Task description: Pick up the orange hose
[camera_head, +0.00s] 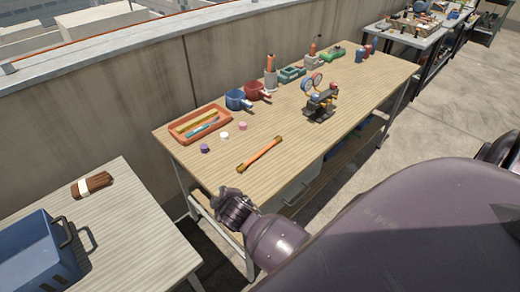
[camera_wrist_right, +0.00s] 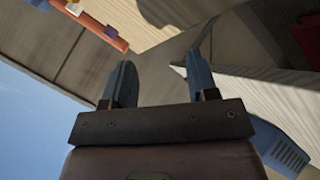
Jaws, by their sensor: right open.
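The orange hose (camera_head: 260,154) is a short, straight orange piece with dark ends. It lies slantwise near the front edge of the wooden workbench (camera_head: 222,169) in the head view. My right gripper (camera_head: 232,205) is in front of the bench's near left corner, apart from the hose and to its lower left. In the right wrist view its two fingers (camera_wrist_right: 160,80) are spread with nothing between them. I cannot make out the hose in that view. My left gripper is not in view.
Beyond the hose are small caps (camera_head: 224,135), an orange tray (camera_head: 200,125), blue and red pots (camera_head: 238,99) and a gauge set (camera_head: 320,103). Bench surface around the hose is clear.

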